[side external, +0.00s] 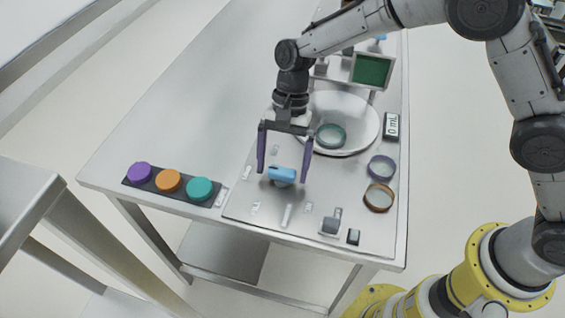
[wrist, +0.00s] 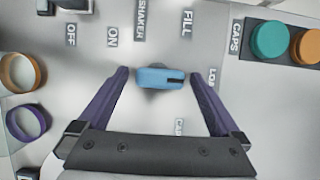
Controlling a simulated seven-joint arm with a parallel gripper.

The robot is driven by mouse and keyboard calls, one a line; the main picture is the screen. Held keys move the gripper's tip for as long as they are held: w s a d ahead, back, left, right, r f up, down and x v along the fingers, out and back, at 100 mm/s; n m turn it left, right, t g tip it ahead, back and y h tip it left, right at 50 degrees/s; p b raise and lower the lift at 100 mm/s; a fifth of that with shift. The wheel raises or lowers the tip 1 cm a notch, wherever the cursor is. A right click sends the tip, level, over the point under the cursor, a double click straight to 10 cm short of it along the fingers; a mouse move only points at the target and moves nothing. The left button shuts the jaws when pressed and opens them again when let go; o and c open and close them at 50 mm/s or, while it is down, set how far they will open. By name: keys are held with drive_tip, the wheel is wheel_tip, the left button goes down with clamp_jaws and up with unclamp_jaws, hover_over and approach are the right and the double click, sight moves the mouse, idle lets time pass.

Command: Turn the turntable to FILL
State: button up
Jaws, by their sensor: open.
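A blue selector knob (side external: 281,174) stands on the metal panel. In the wrist view the knob (wrist: 155,78) has a dark pointer line at its right end, facing the LOAD label (wrist: 212,78), which is partly hidden by a finger. The FILL label (wrist: 187,23) lies above and right of the knob. The white round turntable (side external: 358,112) is behind, with a green ring (side external: 331,136) on it. My gripper (side external: 284,176) is open, its purple fingers on either side of the knob with gaps visible in the wrist view (wrist: 160,74).
Purple, orange and teal caps (side external: 199,188) sit in a dark strip at left. A blue-purple ring (side external: 381,167) and an amber ring (side external: 379,198) lie at right. A display (side external: 391,126) reads 0 mL. A switch (side external: 331,222) stands near the front edge.

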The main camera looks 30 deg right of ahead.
drive_tip(key=c, duration=1.3)
drive_tip(key=shift+n, duration=0.3)
drive_tip(key=n+h, duration=0.1)
drive_tip(key=n, duration=0.1)
drive_tip(key=n+g+h, duration=0.1)
drive_tip(key=n, duration=0.2)
drive_tip(key=shift+a+n, duration=0.15)
drive_tip(key=shift+n, duration=0.15)
drive_tip(key=n+h, duration=0.1)
drive_tip(key=n, duration=0.2)
drive_tip(key=n+h, duration=0.1)
drive_tip(key=n, duration=0.2)
drive_tip(key=shift+a+r+n+h, duration=0.1)
drive_tip(key=shift+a+n+h, duration=0.05)
drive_tip(key=shift+n+h, duration=0.25)
drive_tip(key=o, duration=1.3)
